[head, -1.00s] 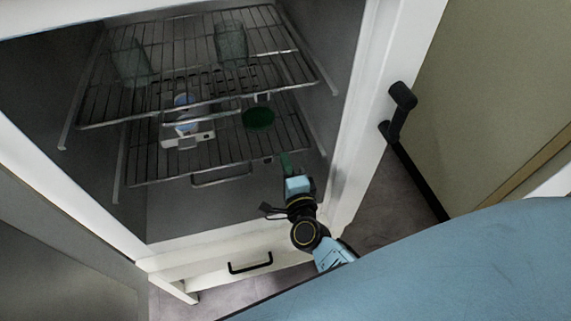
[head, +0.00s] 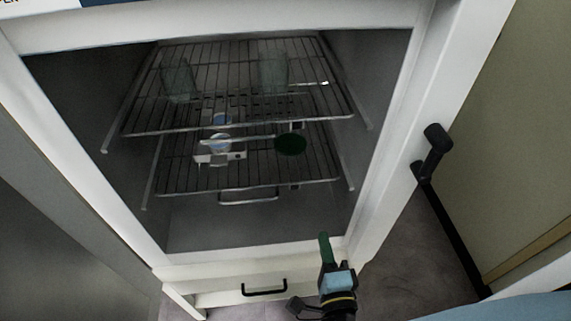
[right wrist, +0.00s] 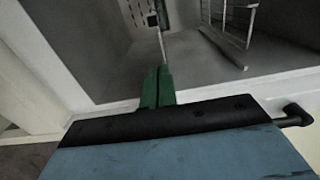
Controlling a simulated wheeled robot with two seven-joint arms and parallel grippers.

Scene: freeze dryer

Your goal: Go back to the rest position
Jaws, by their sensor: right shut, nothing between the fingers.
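My right gripper (head: 324,248) is in front of the freeze dryer's open chamber, low and near its front sill. Its green fingers are together with nothing between them. In the right wrist view the closed fingers (right wrist: 158,88) point toward the chamber interior. My left gripper is not in view.
The freeze dryer's white frame (head: 385,190) surrounds the opening. Wire shelves (head: 270,175) inside hold clear beakers (head: 273,75), a white-and-blue item (head: 220,150) and a dark green round item (head: 291,144). A black handle (head: 434,150) sticks out at the right.

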